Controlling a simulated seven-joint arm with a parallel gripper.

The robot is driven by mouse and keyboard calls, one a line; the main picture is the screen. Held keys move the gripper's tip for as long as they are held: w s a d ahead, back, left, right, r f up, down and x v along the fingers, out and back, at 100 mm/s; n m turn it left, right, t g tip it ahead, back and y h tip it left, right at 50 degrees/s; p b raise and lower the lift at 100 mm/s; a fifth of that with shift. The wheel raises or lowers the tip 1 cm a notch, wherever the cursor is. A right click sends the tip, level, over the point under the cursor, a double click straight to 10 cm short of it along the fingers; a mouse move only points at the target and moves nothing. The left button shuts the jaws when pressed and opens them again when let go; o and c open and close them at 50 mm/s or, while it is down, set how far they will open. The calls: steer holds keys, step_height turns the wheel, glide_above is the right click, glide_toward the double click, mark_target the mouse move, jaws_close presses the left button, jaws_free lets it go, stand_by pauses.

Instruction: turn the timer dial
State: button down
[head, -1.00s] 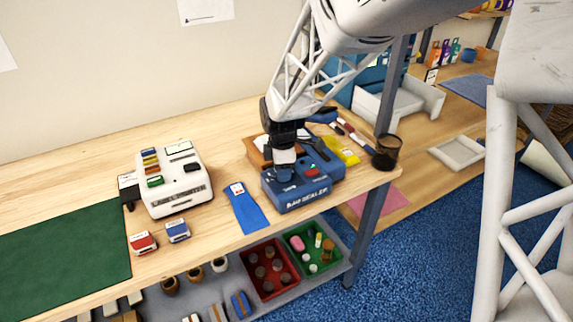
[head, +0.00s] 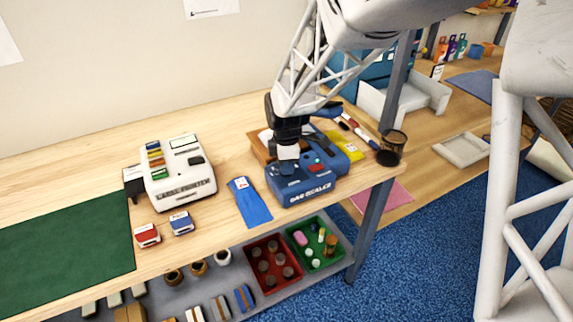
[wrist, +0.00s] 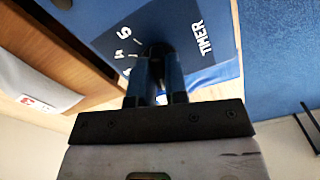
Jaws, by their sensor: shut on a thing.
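The blue bag sealer (head: 311,190) stands near the right end of the wooden table. In the wrist view its dark panel (wrist: 205,62) shows the white word TIMER and white numbers and ticks around the dial. The dark timer dial (wrist: 158,48) is between my fingertips and mostly hidden by them. My gripper (wrist: 155,68) points down at the panel and is shut on the dial. In the head view my gripper (head: 287,165) is over the left part of the sealer, and the dial cannot be made out there.
A blue pouch (head: 249,202) lies just left of the sealer. A label printer (head: 178,175) stands further left. A black mesh cup (head: 392,146) is at the table's right edge. Red (head: 252,255) and green (head: 296,241) bins sit on the shelf below.

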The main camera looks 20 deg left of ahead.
steer(key=shift+m, duration=0.3)
steer(key=m, duration=0.9)
steer(key=shift+m, duration=0.4)
steer(key=m, duration=0.3)
steer(key=shift+m, duration=0.4)
steer(key=c, duration=1.1)
jaws_free()
steer(key=shift+c, duration=0.2)
steer(key=shift+r, duration=0.15)
